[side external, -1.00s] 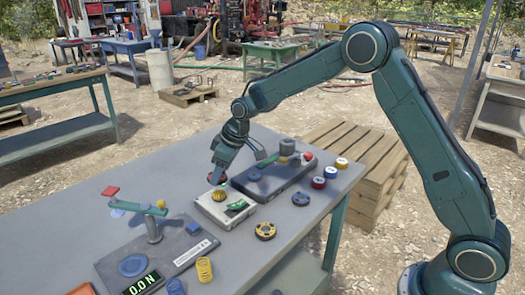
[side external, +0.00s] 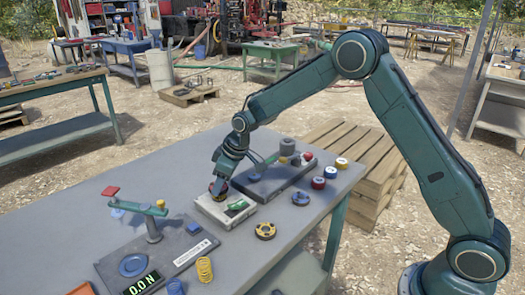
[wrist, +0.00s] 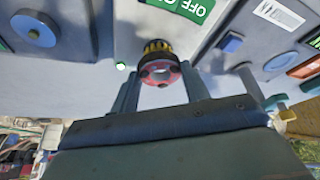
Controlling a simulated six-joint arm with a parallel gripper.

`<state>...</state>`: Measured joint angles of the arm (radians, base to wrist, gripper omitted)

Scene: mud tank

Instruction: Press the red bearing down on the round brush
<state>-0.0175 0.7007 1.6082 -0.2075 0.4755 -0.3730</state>
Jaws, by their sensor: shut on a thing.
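My gripper (side external: 219,186) is shut on the red bearing (wrist: 160,74), a red ring with dark spots, held between the two fingers in the wrist view. The round brush (wrist: 158,47), yellow and black, shows directly past the bearing in the wrist view, and the two overlap there. The brush stands on a light grey box (side external: 214,213) with a green OFF label (wrist: 190,7). In the side view my gripper is above this box and hides most of the brush and bearing. Whether bearing and brush touch cannot be told.
A dark grey plate (side external: 270,180) with parts lies behind the box. A black and yellow disc (side external: 265,231) lies in front. A force gauge stand (side external: 152,232) with a display is at left.

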